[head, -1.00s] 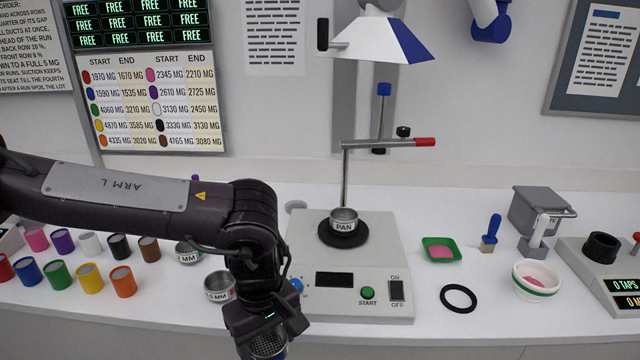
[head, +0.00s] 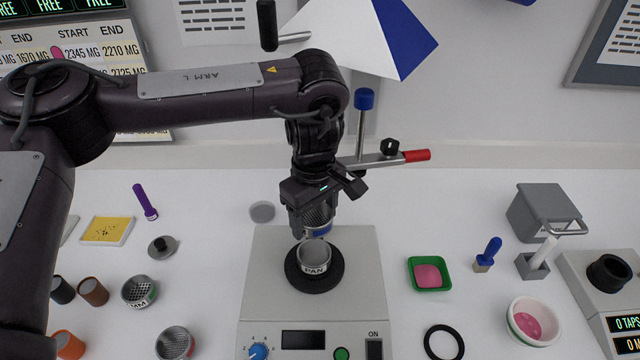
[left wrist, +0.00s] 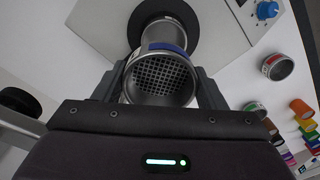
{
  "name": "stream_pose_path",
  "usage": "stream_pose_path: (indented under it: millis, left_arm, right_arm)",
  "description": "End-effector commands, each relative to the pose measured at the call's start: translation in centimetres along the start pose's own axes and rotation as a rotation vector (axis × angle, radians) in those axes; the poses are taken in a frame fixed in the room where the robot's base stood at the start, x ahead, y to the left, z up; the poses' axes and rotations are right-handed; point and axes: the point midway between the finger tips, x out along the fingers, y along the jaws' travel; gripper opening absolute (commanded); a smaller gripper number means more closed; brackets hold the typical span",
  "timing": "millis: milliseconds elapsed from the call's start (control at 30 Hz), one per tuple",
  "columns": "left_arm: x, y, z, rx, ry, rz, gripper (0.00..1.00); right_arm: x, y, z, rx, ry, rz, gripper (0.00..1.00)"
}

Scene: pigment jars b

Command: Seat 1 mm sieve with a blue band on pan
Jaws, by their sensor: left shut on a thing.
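The sieve with the blue band (head: 319,233) is a small metal cup with a mesh bottom. My left gripper (head: 313,222) is shut on it and holds it over the back part of the pan. In the left wrist view the sieve's mesh (left wrist: 160,78) shows between the two fingers. The pan (head: 314,258) is a silver cup labelled PAN, standing on the black round plate (head: 314,279) of the shaker. The sieve's lower edge overlaps the pan's rim in the head view; I cannot tell whether they touch. My right gripper is not in view.
The shaker (head: 262,290) has a post behind the pan and a clamp arm with a red handle (head: 416,155) close right of my gripper. Two other sieves (head: 138,291) (head: 175,343) stand left. A green tray (head: 430,274) and black ring (head: 443,342) lie right.

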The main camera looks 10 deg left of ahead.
Motion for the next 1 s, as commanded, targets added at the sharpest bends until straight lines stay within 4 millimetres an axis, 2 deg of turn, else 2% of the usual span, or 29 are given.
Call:
stream_pose_path:
  millis: [333, 500, 733, 1000]
  left_arm:
    - [0.0, 0.0, 0.0, 0.0, 0.001, 0.0, 0.4]
    - [-0.1, 0.0, 0.1, -0.001, -0.001, 0.0, 0.4]
    - [1.8, 0.0, 0.1, -0.001, -0.001, 0.0, 0.4]
    - [4.5, 0.0, 0.1, -0.002, -0.001, -0.001, 0.4]
  right_arm:
    - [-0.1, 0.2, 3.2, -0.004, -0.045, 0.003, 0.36]
    - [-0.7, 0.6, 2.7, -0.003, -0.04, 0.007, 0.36]
    - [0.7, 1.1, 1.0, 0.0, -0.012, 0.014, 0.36]
    - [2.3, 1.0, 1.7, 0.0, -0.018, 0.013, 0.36]
